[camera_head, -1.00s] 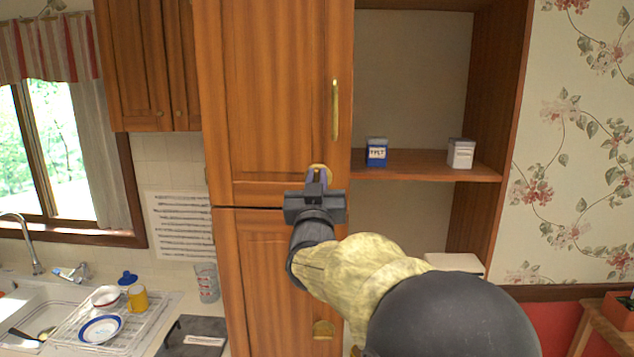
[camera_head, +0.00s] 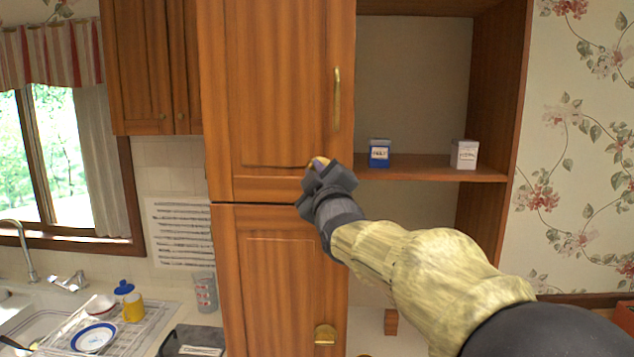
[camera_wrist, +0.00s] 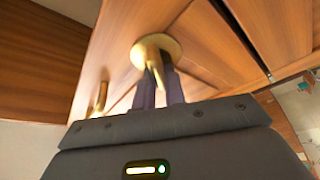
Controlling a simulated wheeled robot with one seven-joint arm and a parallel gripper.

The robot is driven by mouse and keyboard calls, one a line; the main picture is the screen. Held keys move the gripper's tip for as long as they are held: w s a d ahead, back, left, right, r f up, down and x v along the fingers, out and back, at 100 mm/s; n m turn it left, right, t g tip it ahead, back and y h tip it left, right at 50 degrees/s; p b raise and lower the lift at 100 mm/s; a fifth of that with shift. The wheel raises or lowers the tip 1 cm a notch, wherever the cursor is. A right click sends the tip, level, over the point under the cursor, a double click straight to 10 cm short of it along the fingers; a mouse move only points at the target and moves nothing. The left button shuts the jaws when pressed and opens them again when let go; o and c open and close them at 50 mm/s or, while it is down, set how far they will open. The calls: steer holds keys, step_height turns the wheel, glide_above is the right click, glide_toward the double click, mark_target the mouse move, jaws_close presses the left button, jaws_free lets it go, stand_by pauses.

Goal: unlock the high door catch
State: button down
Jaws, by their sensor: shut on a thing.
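The high door catch is a round brass plate with a small knob (camera_wrist: 152,52) in the wrist view. It sits low on the right side of the tall upper wooden door (camera_head: 270,90). My gripper (camera_head: 319,165) is at the catch, and its dark fingers are shut on the knob. In the wrist view my gripper (camera_wrist: 160,88) points at the plate, with the knob between the two fingers. In the head view my gripper hides most of the catch. The upper door looks closed. A vertical brass handle (camera_head: 337,95) is above the catch.
A lower door (camera_head: 270,270) with its own brass catch (camera_head: 325,335) is below. Open shelves to the right hold a blue box (camera_head: 379,153) and a white box (camera_head: 464,154). A sink and dish rack (camera_head: 130,335) are at the lower left.

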steer(key=n+g, duration=0.1)
steer(key=n, duration=0.3)
steer(key=n+g+p, duration=0.1)
steer(key=n+g, duration=0.1)
steer(key=n, duration=0.3)
steer(key=shift+a+f+p, duration=0.1)
steer(key=shift+f+p, duration=0.1)
steer(key=shift+p, duration=0.1)
steer(key=shift+f, duration=0.15)
steer(key=c, duration=1.5)
jaws_free()
steer(key=shift+o, duration=0.2)
steer(key=p+v, duration=0.1)
steer(key=v, duration=1.6)
steer(key=shift+d+r+p, duration=0.25)
steer(key=shift+r+p, duration=0.05)
